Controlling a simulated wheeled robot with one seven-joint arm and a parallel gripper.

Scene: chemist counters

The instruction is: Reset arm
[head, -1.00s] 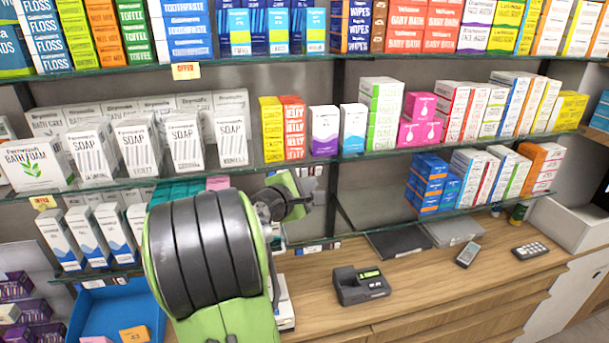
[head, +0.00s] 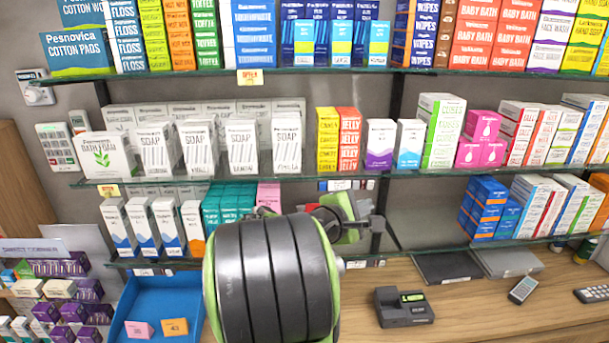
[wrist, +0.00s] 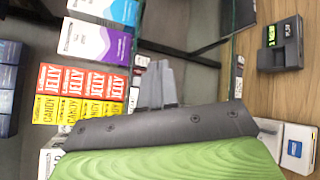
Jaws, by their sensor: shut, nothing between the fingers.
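My gripper (wrist: 158,84) shows in the wrist view with its grey fingers together and nothing between them. It points toward the shelving, beside red jelly boxes (wrist: 82,80) and yellow candy boxes (wrist: 75,112), and I cannot tell how far it is from them. In the head view my green and black arm stands at the lower middle in front of the shelves.
Glass shelves (head: 300,172) full of boxes span the wall. A card terminal (head: 403,307) stands on the wooden counter (head: 465,302). A blue tray (head: 190,287) lies at lower left, near purple boxes (head: 75,315).

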